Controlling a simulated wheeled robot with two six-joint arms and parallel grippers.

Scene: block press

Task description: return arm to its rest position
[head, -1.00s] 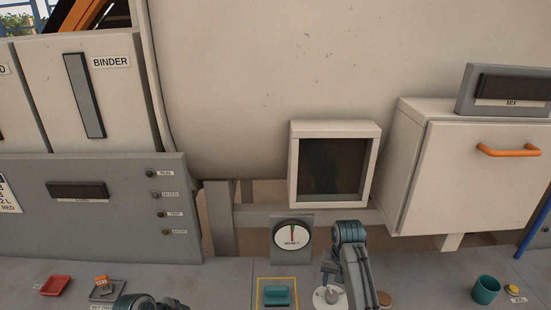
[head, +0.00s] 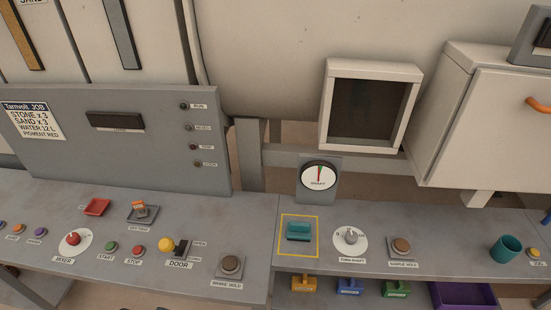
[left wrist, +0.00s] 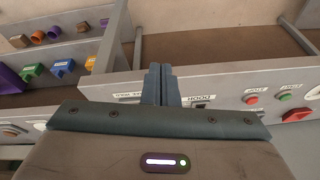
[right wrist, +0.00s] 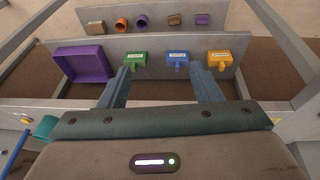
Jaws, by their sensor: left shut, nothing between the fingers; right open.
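Neither of my arms shows in the head view. My left gripper (left wrist: 160,72) is shut and empty in the left wrist view. Its fingers lie together, pointing towards the bench, near the front panel with the DOOR label. My right gripper (right wrist: 158,75) is open and empty in the right wrist view. Its fingers are apart, with the green tagged piece (right wrist: 135,60) and the blue tagged piece (right wrist: 177,59) on the shelf beyond them. I cannot tell how far either gripper is from the bench.
The bench carries a mixer dial (head: 75,241), a yellow-knobbed DOOR lever (head: 167,244), a teal block (head: 298,231) in a yellow outline, a shaft dial (head: 350,237) and a teal cup (head: 505,249). A purple tray (head: 462,296) and coloured pieces are on the shelf below.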

